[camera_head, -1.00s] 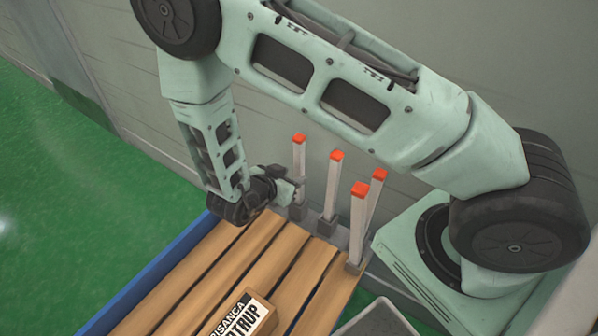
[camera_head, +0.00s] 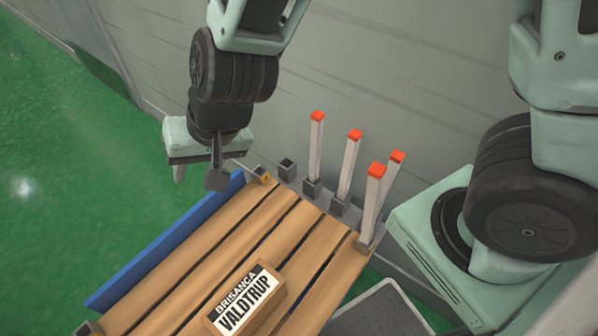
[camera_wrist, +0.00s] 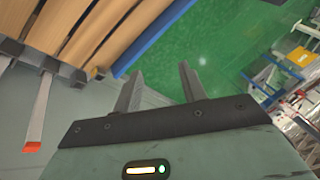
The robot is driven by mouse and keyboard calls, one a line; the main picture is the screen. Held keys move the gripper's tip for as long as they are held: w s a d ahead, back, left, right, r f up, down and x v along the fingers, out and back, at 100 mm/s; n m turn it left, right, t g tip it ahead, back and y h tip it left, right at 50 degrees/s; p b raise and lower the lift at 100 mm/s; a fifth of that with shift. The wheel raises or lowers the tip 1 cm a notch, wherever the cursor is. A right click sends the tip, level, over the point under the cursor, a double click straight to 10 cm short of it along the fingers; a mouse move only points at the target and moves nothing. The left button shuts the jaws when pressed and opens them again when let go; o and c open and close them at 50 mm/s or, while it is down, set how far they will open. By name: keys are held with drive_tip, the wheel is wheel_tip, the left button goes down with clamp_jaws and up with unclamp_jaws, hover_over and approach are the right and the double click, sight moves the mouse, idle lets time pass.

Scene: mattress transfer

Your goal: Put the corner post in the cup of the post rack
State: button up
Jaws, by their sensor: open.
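I cannot tell which is the task's corner post. A grey cup (camera_head: 287,168) at the rack's left shows no post. My gripper (camera_head: 212,165) is left of that cup, above the bed's far left corner. In the wrist view my gripper (camera_wrist: 159,85) is open and empty; one post (camera_wrist: 39,115) shows at left.
The slatted bed (camera_head: 190,270) has a blue side board (camera_head: 165,252) and carries a labelled box (camera_head: 245,300). A grey wall (camera_head: 420,80) stands close behind the rack. Green floor (camera_head: 60,200) is clear at left. A grey tray (camera_head: 380,312) lies at lower right.

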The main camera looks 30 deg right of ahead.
drive_tip(key=s+d+r+n+g+h, duration=0.1)
drive_tip(key=s+d+r+n, duration=0.1)
drive_tip(key=s+d+n, duration=0.2)
drive_tip(key=s+d+r+n+g+h, duration=0.2)
drive_tip(key=s+d, duration=0.4)
drive_tip(key=s, duration=0.3)
drive_tip(key=shift+s+d+r+n+h, duration=0.35)
drive_tip(key=shift+r+n, duration=0.45)
drive_tip(key=shift+n, duration=0.3)
drive_tip(key=shift+w, duration=0.1)
